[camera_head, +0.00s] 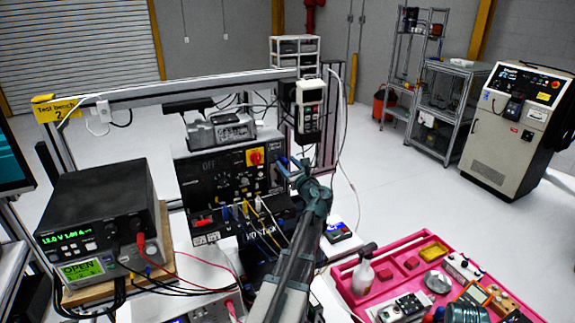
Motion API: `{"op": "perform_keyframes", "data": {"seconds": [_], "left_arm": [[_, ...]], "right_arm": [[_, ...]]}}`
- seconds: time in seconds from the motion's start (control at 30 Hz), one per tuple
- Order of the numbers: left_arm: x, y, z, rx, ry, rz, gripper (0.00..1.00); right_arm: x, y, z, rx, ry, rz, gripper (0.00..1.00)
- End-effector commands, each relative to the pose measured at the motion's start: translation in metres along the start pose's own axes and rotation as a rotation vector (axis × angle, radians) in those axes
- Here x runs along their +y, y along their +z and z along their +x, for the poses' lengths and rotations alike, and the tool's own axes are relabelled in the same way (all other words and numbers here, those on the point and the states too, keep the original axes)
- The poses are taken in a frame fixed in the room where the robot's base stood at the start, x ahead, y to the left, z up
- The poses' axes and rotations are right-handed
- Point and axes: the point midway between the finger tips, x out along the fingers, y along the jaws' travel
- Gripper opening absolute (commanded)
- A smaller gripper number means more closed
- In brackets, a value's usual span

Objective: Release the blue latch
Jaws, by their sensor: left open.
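My left gripper (297,166) is open at the right side of the black control box (228,178). Its fingers look empty, and whether they touch the box is unclear. My left arm reaches up from the bottom middle and covers part of the bench. I cannot pick out the blue latch with certainty; a small blue piece (283,161) shows by the box's right edge, close to the fingers. A blue plug (225,213) sits among several coloured plugs on the lower front of the box. My right gripper is not in view.
A power supply (98,215) with cables stands at left. A handheld pendant (309,110) hangs from the overhead rail (200,87). A pink tray (345,281) of tools lies at lower right. Loose cables cross the bench. Open floor lies behind.

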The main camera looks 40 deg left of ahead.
Motion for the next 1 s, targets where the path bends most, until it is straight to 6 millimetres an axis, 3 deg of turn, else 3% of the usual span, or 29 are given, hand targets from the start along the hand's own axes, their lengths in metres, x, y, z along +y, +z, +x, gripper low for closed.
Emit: {"op": "perform_keyframes", "data": {"seconds": [0.2, 0.5, 0.77, 1.0], "left_arm": [[0.0002, 0.0000, 0.0001, 0.000, 0.000, 0.000, 0.51], [0.0001, 0.0000, 0.0000, 0.000, 0.000, 0.000, 0.00], [-0.0001, 0.0003, 0.0000, 0.000, 0.000, -0.005, 0.00], [-0.0036, 0.0078, 0.0001, 0.000, 0.000, -0.214, 0.00]], "right_arm": [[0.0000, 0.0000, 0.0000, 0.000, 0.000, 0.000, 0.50], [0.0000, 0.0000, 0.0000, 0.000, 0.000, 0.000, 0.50], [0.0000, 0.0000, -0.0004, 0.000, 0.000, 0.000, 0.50], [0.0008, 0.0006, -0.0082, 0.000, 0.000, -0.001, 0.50]]}}
